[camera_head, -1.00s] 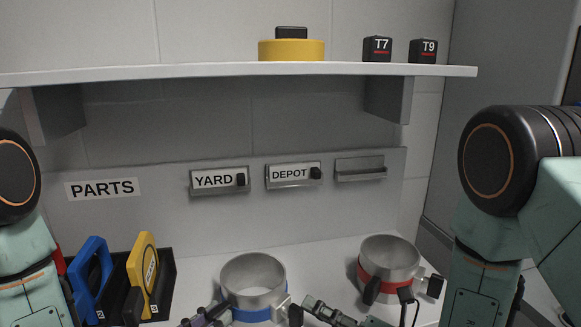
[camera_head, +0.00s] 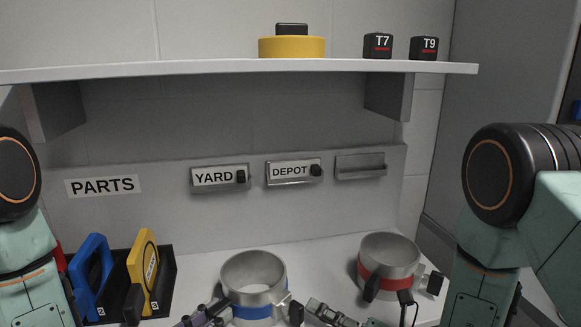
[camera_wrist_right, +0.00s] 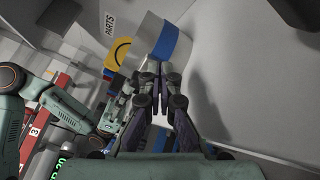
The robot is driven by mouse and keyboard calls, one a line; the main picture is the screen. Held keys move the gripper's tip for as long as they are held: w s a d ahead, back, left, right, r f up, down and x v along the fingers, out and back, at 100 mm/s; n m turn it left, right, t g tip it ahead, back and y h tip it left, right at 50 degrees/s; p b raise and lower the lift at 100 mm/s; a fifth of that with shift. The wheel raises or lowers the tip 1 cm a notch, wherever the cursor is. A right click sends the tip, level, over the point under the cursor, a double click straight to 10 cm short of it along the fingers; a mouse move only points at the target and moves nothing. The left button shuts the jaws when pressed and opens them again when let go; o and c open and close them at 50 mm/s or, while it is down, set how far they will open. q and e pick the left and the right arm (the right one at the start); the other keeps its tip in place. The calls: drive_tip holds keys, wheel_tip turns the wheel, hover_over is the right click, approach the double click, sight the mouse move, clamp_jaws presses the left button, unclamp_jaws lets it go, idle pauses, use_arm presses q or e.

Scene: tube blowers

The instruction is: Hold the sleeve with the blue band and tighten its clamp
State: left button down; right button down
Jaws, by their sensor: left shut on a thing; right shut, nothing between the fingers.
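The sleeve with the blue band (camera_head: 250,311) is an open grey metal ring standing upright on the white bench at the bottom of the head view. A pale lug and a black clamp knob (camera_head: 296,312) stick out on its right side. The sleeve also shows in the right wrist view (camera_wrist_right: 174,43). My left gripper (camera_head: 222,306) is shut on the sleeve at its left side; its fingertips are partly hidden. My right gripper (camera_head: 312,304) is shut and empty, just right of the knob; whether it touches the knob I cannot tell.
A black rack (camera_head: 165,285) with blue and yellow parts is at the left. A shelf (camera_head: 220,68) overhangs the bench. YARD (camera_head: 213,178) and DEPOT (camera_head: 289,171) labels are on the wall.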

drive_tip(key=shift+w+d, duration=0.1)
drive_tip(key=shift+w, duration=0.05)
idle(0.4)
drive_tip(key=shift+w+d, duration=0.15)
drive_tip(key=shift+d, duration=0.1)
drive_tip(key=v, duration=0.5)
drive_tip(key=shift+s+d, duration=0.25)
drive_tip(key=shift+w+a+r, duration=0.45)
drive_tip(key=shift+a+r, duration=0.05)
drive_tip(key=shift+a, duration=0.45)
drive_tip(key=shift+w+a+r, duration=0.4)
drive_tip(key=shift+a+r, duration=0.15)
drive_tip(key=shift+a, duration=0.35)
drive_tip(key=shift+w+a+r, duration=0.45)
drive_tip(key=shift+a+r, duration=0.05)
drive_tip(key=shift+a, duration=0.45)
drive_tip(key=shift+s+a+f, duration=0.25)
drive_tip(key=shift+s+f, duration=0.1)
drive_tip(key=shift+f, duration=0.3)
